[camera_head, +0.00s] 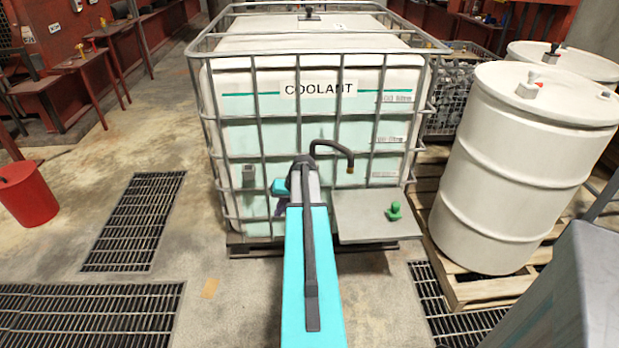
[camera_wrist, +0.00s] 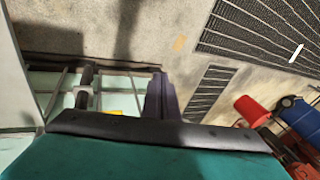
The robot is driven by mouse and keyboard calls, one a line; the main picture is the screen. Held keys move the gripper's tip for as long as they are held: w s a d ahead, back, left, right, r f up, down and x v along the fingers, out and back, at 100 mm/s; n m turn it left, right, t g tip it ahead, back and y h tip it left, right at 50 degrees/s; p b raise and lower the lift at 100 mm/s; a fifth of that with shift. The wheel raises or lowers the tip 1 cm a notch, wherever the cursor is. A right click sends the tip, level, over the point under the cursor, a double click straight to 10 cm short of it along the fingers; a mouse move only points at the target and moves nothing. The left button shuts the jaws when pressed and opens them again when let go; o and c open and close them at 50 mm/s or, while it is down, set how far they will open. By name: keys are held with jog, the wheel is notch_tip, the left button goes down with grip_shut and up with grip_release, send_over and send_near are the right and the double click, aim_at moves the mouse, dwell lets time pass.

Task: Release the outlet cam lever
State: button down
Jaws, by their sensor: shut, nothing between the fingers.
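The white coolant tank (camera_head: 235,110) stands in a grey wire cage, labelled COOLANT. My gripper (camera_head: 279,208) is low at the tank's front, mostly hidden by my teal arm. In the wrist view its dark purple fingers (camera_wrist: 162,97) are together and hold nothing. A dark rod with a light grey collar (camera_wrist: 84,98) is apart from the fingers, to their left; I cannot tell whether it is part of the outlet. A small yellow patch (camera_wrist: 116,112) shows between them. I cannot make out the outlet cam lever; my arm covers the tank's lower front.
A bent dark hose with a brass end (camera_head: 350,165) hangs over a grey shelf (camera_head: 365,228) carrying a green fitting (camera_head: 395,211). White drums (camera_head: 500,170) stand on a pallet at right. A red bucket (camera_head: 27,195) is at left. Floor left of the tank is open, with grates (camera_head: 135,220).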

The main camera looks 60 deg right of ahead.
jog(key=s+d+r+m+t+h, duration=0.1)
jog(key=s+d+r, duration=0.4)
jog(key=d+r, duration=0.2)
jog(key=s+d+r+m+t+h, duration=0.1)
jog(key=s+d+r, duration=0.5)
jog(key=d, duration=0.5)
jog(key=shift+d+r+h, duration=0.35)
jog(key=shift+r+h, duration=0.05)
jog(key=shift+r, duration=0.35)
jog(key=w+a+r+p+x, duration=0.1)
jog(key=w+p+x, duration=0.1)
jog(key=x, duration=1)
jog(key=shift+w+a, duration=0.25)
jog(key=shift+a, duration=0.3)
